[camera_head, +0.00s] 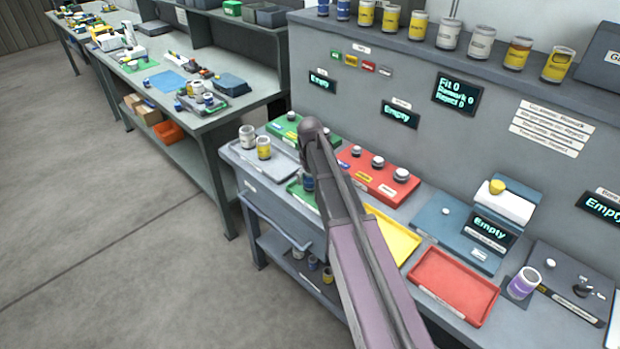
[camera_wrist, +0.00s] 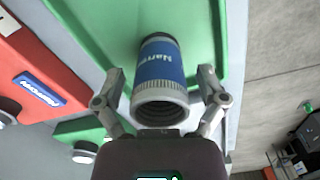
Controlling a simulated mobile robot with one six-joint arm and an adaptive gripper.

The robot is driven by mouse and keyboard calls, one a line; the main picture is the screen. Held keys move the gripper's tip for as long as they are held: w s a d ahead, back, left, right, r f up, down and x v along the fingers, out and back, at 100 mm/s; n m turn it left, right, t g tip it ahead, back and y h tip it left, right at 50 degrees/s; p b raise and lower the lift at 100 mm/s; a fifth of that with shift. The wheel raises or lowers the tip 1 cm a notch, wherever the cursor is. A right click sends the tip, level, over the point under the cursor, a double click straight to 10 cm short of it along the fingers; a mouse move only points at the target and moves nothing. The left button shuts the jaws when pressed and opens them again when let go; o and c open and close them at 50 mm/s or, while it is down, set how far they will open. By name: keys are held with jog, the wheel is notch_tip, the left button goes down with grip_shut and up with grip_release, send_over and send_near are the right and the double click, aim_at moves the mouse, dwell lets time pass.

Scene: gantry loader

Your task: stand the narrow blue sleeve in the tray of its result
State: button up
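The narrow blue sleeve (camera_wrist: 160,72) has a blue label reading "Narrow" and a ribbed grey rim. It appears to stand in the green tray (camera_wrist: 205,28), its open end towards the wrist camera. In the head view the sleeve (camera_head: 308,183) shows beside my arm, at the green tray (camera_head: 296,190). My gripper (camera_wrist: 162,82) is open, with one finger on each side of the sleeve and a visible gap on both sides. In the head view my arm hides the gripper and part of the green tray.
A grey tray (camera_head: 246,170) holds a white and a yellow sleeve. A red block with knobs (camera_head: 380,188), a yellow tray (camera_head: 402,245) and an empty red tray (camera_head: 455,285) lie to the right. A purple-labelled sleeve (camera_head: 524,282) stands farther right. The display (camera_head: 457,94) reads "Fit 0".

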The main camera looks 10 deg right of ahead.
jog(key=shift+r, duration=0.1)
dwell(0.3)
notch_tip(320, 180, up, 12)
jog(key=p, duration=1.2)
dwell(0.8)
jog(key=s+m, duration=0.3)
jog(key=s, duration=1.9)
jog(key=shift+s+d, duration=0.15)
jog(key=shift+s, duration=0.2)
